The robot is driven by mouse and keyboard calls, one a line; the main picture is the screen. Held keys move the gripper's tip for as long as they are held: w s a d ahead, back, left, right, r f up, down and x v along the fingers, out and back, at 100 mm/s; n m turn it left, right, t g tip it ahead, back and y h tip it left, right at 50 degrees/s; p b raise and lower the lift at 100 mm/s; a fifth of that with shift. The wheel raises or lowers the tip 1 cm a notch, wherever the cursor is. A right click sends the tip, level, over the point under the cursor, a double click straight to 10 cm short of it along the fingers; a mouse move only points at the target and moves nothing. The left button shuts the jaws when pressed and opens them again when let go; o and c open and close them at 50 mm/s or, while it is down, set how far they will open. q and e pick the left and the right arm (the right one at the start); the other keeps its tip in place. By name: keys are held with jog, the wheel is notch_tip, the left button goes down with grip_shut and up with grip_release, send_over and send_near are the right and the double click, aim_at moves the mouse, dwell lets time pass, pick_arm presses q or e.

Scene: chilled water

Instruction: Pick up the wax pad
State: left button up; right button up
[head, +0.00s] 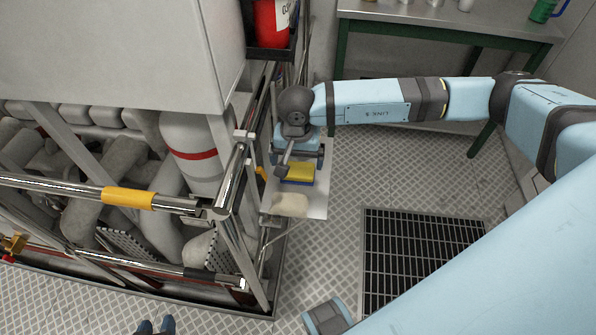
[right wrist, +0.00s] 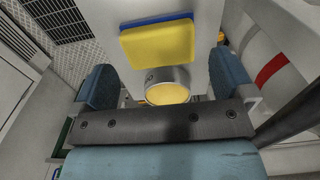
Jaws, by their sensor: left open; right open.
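A flat yellow pad with a blue layer under it, which looks like the wax pad (head: 299,173), lies on a white shelf (head: 314,205) beside the railing. It also shows at the top middle of the right wrist view (right wrist: 158,42). My right gripper (head: 300,156) is open just behind the pad in the head view. In the right wrist view its blue fingers (right wrist: 160,78) stand apart, with a round tin with a yellow top (right wrist: 168,88) between them and the pad beyond. Contact cannot be told. My left gripper (head: 156,327) is open and empty at the bottom edge.
A beige patch (head: 290,203) lies in front of the pad on the shelf. Metal railings (head: 230,180) and pipes stand left. A red container (head: 271,24) sits above the shelf. A green-legged table (head: 450,30) stands behind. Floor around the grate (head: 410,245) is clear.

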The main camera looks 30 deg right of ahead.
aim_at(298, 169)
notch_tip(298, 169, down, 5)
jog(key=shift+w+d+r, duration=0.1)
jog(key=shift+d+r, duration=0.05)
jog(key=c, duration=0.6)
jog(key=shift+r, duration=0.1)
notch_tip(298, 169, up, 20)
jog(key=shift+f, duration=0.1)
dwell(0.4)
jog(key=shift+o, duration=0.9)
jog(key=shift+c, duration=0.7)
